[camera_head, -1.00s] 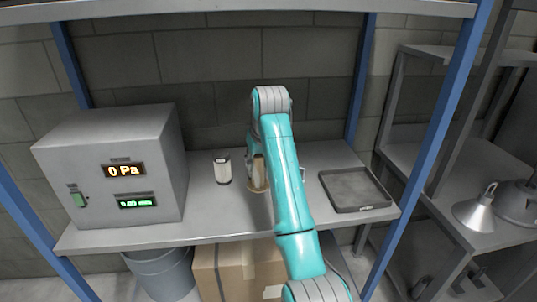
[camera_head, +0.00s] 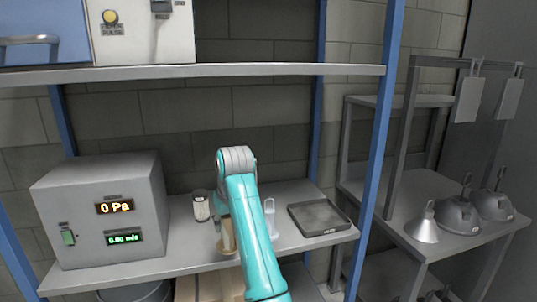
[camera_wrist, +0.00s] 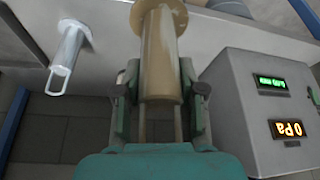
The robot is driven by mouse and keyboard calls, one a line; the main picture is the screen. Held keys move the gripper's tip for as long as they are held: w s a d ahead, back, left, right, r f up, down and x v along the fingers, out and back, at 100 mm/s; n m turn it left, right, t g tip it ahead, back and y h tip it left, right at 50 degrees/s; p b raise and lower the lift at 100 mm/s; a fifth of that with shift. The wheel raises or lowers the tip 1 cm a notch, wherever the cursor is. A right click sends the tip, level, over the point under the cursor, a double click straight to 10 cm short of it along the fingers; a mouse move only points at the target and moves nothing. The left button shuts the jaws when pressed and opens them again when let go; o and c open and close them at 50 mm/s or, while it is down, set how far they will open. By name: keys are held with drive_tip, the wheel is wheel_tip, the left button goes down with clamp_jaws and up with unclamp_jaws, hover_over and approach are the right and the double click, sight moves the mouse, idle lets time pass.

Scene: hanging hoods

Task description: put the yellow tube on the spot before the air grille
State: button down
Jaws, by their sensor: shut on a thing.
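The yellow tube (camera_head: 227,235), a tan cylinder with a wider flange at one end, is upright in the head view, near the front edge of the grey shelf. In the wrist view the tube (camera_wrist: 160,58) lies between the two fingers of my gripper (camera_wrist: 160,95), which is shut on it. I cannot tell whether its lower flange touches the shelf. My teal arm partly covers the gripper and tube in the head view. I cannot make out the air grille or the spot before it.
A grey box (camera_head: 105,215) reading 0 Pa stands left. A small pale jar (camera_head: 200,205) is behind the tube. A pale looped cylinder (camera_head: 270,215) and a dark tray (camera_head: 319,217) are to the right. An upper shelf (camera_head: 200,72) runs overhead; metal hoods (camera_head: 455,212) stand at far right.

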drive_tip(key=s+d+f+m, duration=0.1)
drive_tip(key=s+d+f, duration=0.1)
drive_tip(key=d+f, duration=0.5)
drive_tip(key=s+d+f+m+h, duration=0.1)
drive_tip(key=d+f, duration=0.2)
drive_tip(key=f, duration=0.7)
drive_tip(key=s+d+f+m, duration=0.1)
drive_tip(key=s+d+f, duration=0.1)
drive_tip(key=d+f, duration=0.55)
drive_tip(key=s+d+f+m, duration=0.1)
drive_tip(key=s+d+f, duration=0.5)
drive_tip(key=s+f, duration=0.4)
drive_tip(key=s+d+f+m+h, duration=0.1)
drive_tip(key=s+d+f+m, duration=0.1)
drive_tip(key=s+d+f, duration=0.4)
drive_tip(key=s+f, duration=0.4)
drive_tip(key=shift+d+t, duration=0.3)
drive_tip(key=shift+d, duration=0.05)
